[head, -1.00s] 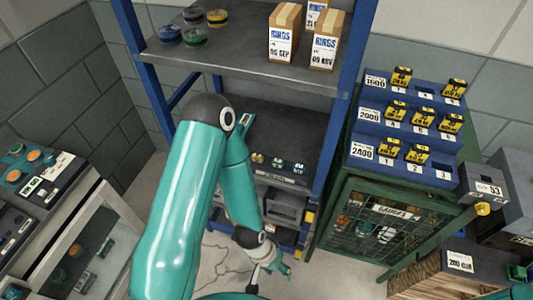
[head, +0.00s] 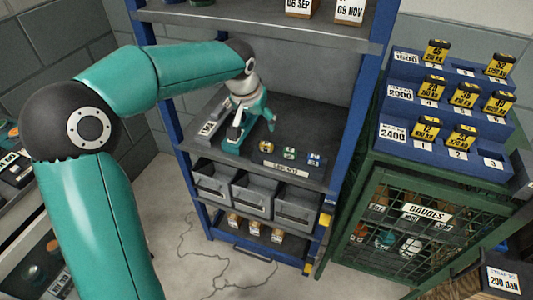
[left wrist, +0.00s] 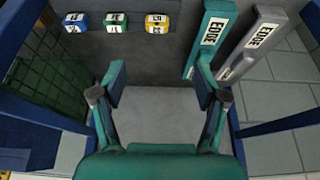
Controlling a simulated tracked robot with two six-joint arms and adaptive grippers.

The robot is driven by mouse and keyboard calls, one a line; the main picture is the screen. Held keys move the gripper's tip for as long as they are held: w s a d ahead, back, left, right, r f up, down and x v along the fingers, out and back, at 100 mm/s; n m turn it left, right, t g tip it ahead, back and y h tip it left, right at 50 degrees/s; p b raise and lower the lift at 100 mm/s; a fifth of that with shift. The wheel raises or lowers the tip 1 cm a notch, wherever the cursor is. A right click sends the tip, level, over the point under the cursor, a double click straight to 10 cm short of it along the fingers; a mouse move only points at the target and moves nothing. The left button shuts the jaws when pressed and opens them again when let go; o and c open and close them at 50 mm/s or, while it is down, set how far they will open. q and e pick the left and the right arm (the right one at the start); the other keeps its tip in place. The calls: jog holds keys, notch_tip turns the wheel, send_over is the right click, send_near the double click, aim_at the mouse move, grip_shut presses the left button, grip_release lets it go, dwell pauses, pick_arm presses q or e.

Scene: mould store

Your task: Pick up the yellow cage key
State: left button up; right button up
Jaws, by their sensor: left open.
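A small yellow piece with a white label (head: 266,147) stands on the dark middle shelf, beside a green and a blue one; I cannot tell for certain that it is the cage key. It also shows in the left wrist view (left wrist: 157,24), at the top centre beyond my fingertips. My left gripper (head: 253,119) is open and empty above the shelf, behind the yellow piece and left of it, not touching it. In the left wrist view, its two fingers (left wrist: 160,82) stand wide apart. My right gripper is not in view.
The green piece (head: 289,153) and blue piece (head: 314,159) share the row. Blue posts and the upper shelf (head: 270,28) frame the space. The gauges cage (head: 405,225) stands right.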

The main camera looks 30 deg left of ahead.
pick_arm(q)
send_near(267, 143)
jog(key=x, duration=0.5)
jog(key=shift+s+a+f, duration=0.1)
jog(key=shift+s+a, duration=0.05)
jog(key=shift+a, duration=0.1)
jog(key=shift+d+p+x, duration=0.15)
jog(key=shift+p+x, duration=0.05)
jog(key=shift+x, duration=1.1)
jog(key=shift+d+p+x, duration=0.1)
jog(key=shift+p+x, duration=0.1)
jog(key=shift+x, duration=1.1)
jog(key=c, duration=1.2)
jog(key=shift+c, duration=0.2)
notch_tip(267, 143, up, 10)
jog(key=shift+r, duration=0.1)
